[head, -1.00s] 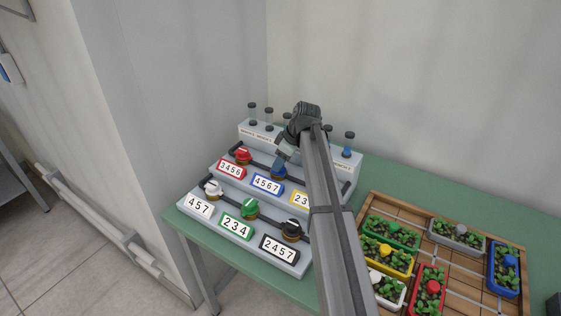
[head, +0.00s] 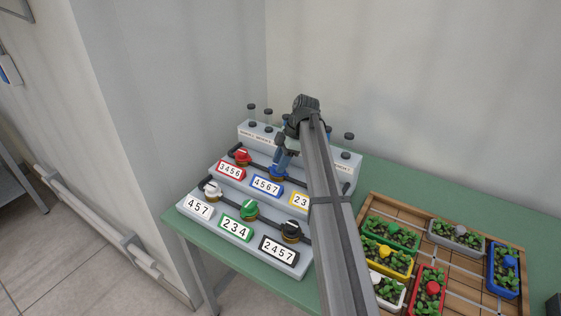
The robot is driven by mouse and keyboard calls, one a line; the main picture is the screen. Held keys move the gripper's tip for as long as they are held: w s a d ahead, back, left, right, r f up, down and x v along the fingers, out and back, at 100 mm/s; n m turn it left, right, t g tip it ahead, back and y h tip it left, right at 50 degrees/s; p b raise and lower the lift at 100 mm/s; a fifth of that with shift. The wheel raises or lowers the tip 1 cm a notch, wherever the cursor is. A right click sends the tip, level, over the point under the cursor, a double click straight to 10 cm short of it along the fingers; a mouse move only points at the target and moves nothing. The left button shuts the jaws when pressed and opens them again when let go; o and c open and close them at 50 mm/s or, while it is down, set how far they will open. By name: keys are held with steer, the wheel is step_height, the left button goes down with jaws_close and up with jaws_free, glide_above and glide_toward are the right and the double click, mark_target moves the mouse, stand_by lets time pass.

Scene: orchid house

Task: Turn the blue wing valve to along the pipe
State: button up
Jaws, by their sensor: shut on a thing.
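The blue wing valve (head: 276,173) sits on the upper pipe of the stepped grey panel, behind the 4567 label (head: 266,186). My gripper (head: 282,160) is down on this valve from above and shut on its wing. The gripper and arm cover part of the valve, so its exact angle to the pipe (head: 260,165) cannot be told.
A red valve (head: 242,156) stands left of the blue one. White (head: 211,189), green (head: 249,209) and black (head: 291,231) valves are on the lower step. Capped vials (head: 268,119) stand behind. A wooden tray (head: 462,280) with planters lies right.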

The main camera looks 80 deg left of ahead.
stand_by(0.4)
steer(key=o, duration=1.1)
steer(key=shift+c, duration=0.2)
step_height(320, 180, up, 10)
steer(key=shift+s, duration=0.1)
